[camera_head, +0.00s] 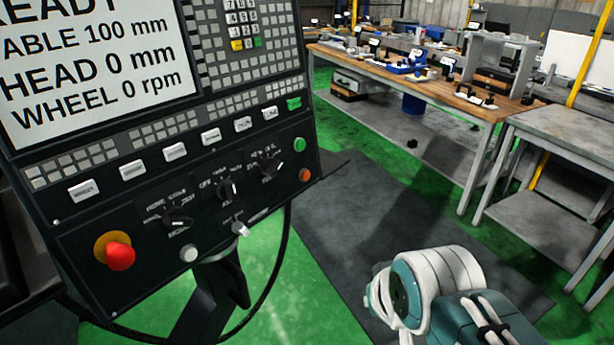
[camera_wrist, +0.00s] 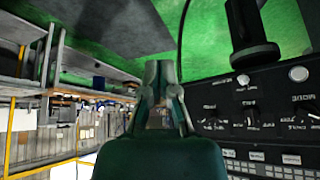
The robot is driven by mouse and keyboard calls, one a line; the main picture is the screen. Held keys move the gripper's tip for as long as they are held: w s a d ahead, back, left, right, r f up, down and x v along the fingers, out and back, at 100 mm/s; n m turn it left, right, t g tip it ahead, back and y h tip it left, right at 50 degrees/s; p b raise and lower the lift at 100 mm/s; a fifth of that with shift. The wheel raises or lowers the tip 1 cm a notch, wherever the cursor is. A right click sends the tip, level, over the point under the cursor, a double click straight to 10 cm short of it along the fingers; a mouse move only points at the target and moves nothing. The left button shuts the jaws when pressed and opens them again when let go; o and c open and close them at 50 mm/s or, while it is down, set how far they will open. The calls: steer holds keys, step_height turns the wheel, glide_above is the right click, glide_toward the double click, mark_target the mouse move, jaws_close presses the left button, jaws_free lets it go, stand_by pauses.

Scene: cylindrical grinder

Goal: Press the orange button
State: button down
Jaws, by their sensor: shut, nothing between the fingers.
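The orange button (camera_head: 305,175) is a small round button at the lower right edge of the dark control panel (camera_head: 95,225), just below a green button (camera_head: 299,144). I cannot make out the orange button in the wrist view. My gripper (camera_wrist: 163,70) shows in the middle of the wrist view, shut and empty, with the panel to its right and upside down there. In the head view my arm is at the lower right, apart from the panel and to the right of the orange button; the fingertips are not clear there.
A red mushroom button (camera_head: 120,255), a white button (camera_head: 189,252) and several dark knobs share the panel. A screen (camera_head: 90,65) is above. A wooden workbench (camera_head: 430,88) and a grey table (camera_head: 570,125) stand right. Floor between is mostly clear.

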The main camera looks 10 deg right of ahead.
mark_target(305, 176)
steer(key=w+d+f+m+t, duration=0.1)
steer(key=w+m+t, duration=0.2)
steer(key=w, duration=1.2)
steer(key=w+d+m+t+h, duration=0.1)
steer(key=w+m+t, duration=0.3)
steer(key=w+t, duration=0.4)
steer(key=shift+w+d+f+h, duration=0.35)
steer(key=shift+w+d, duration=0.35)
steer(key=shift+w, duration=2.8)
steer(key=shift+a, duration=0.1)
steer(key=shift+w+a+f, duration=0.25)
steer(key=shift+w+a, duration=0.65)
steer(key=shift+w, duration=0.2)
steer(key=shift+w+a+f, duration=0.3)
steer(key=shift+w+a, duration=0.65)
steer(key=shift+w, duration=0.1)
steer(key=shift+w+a+f, duration=0.25)
steer(key=shift+w+a, duration=0.65)
steer(key=shift+w, duration=0.2)
steer(key=shift+w+a, duration=0.2)
steer(key=shift+w, duration=0.05)
